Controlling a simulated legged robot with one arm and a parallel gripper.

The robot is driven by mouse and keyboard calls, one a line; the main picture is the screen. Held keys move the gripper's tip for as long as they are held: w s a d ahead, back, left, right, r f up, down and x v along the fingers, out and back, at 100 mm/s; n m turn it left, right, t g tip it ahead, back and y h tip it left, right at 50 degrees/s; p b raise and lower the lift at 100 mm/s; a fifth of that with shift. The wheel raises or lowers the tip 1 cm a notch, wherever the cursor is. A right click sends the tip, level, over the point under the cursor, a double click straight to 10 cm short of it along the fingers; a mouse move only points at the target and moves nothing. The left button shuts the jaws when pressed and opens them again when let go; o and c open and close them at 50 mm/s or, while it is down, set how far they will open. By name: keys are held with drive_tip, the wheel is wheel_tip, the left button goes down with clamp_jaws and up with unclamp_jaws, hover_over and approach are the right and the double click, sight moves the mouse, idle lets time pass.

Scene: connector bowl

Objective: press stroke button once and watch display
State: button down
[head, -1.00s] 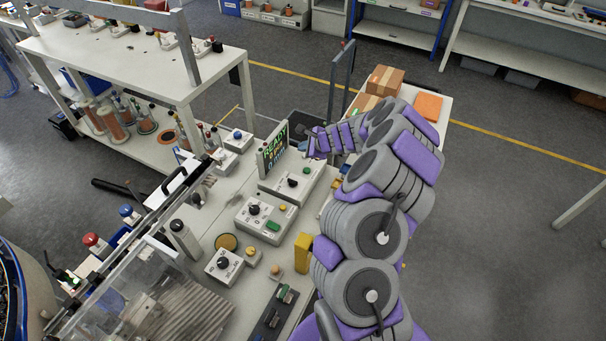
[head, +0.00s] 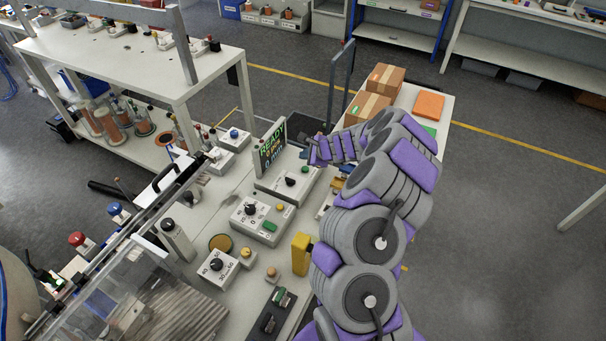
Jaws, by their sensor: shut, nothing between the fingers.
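The display (head: 271,147) stands upright at the back of the bench, with lit text that starts with READY. Its white base box (head: 272,183) carries a black knob (head: 290,181) and a small green button (head: 305,169). In front is a white control box (head: 245,228) with a black dial, a yellow button (head: 280,207) and a green button (head: 269,227). The labels are too small for me to tell which is the stroke button. My gripper (head: 308,153) is shut and empty, just right of the display and near the green button on its base; contact cannot be told.
A small dial box (head: 217,268) and a yellow block (head: 300,254) sit nearer on the bench. A clear-covered machine (head: 125,290) fills the left front. Cardboard boxes (head: 371,108) and an orange item (head: 429,105) lie on a side table behind my arm.

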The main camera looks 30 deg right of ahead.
sight(306, 170)
drive_tip(key=f, duration=0.1)
drive_tip(key=d+f+b, duration=0.1)
drive_tip(key=f, duration=0.1)
drive_tip(key=shift+d+f+b, duration=0.25)
drive_tip(key=shift+d+b, duration=0.15)
drive_tip(key=shift+a, duration=0.2)
drive_tip(key=shift+a+r, duration=0.1)
drive_tip(key=shift+a, duration=0.9)
drive_tip(key=shift+d, duration=1)
drive_tip(key=shift+a, duration=0.8)
drive_tip(key=shift+d, duration=0.65)
drive_tip(key=shift+a, duration=0.5)
drive_tip(key=shift+d, duration=0.1)
